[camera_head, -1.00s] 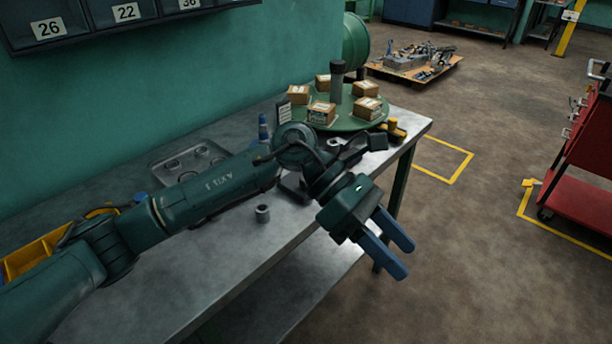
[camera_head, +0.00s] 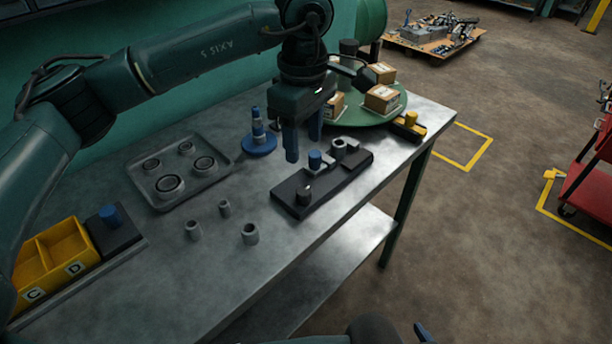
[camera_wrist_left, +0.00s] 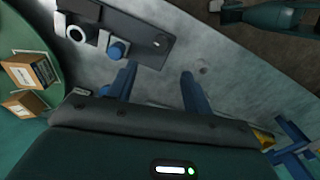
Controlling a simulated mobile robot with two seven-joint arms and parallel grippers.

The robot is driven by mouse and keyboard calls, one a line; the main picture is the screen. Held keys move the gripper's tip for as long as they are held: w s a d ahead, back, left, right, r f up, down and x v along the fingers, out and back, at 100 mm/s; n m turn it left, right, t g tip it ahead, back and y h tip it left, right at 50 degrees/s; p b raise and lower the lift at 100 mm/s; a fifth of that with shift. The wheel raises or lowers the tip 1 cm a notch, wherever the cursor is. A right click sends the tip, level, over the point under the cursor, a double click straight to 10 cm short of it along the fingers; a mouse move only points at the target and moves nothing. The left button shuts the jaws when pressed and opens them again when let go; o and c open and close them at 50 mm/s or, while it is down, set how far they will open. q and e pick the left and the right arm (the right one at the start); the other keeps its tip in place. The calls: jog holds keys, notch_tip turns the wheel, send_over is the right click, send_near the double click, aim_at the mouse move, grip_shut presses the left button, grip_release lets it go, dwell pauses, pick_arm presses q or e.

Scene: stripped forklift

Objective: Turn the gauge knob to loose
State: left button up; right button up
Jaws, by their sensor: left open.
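A dark gauge block (camera_head: 290,190) lies on the bench in the head view. It carries a black knob (camera_head: 304,195), a blue-topped knob (camera_head: 315,160) and a grey ring (camera_head: 338,146). I cannot tell which one is the gauge knob or read its setting. My left gripper (camera_head: 303,134) is open and empty, pointing down just behind the block. In the left wrist view, its fingers (camera_wrist_left: 158,76) are apart, with the blue knob (camera_wrist_left: 117,48) near one fingertip. One blue finger of my right gripper (camera_head: 423,332) shows at the bottom edge of the head view.
A blue stand (camera_head: 259,145) is left of the left gripper. A green turntable (camera_head: 375,115) with boxes stands behind. A tray (camera_head: 215,172) of rings, several loose grey cylinders (camera_head: 250,234) and yellow bins (camera_head: 66,242) are to the left. The bench front is mostly clear.

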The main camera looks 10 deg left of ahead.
aim_at(304, 191)
pick_arm(q)
notch_tip(304, 191, down, 11)
jog(key=shift+s+f+p, duration=0.1)
jog(key=shift+p, duration=0.75)
jog(key=shift+c, duration=0.2)
jog(key=c, duration=0.9)
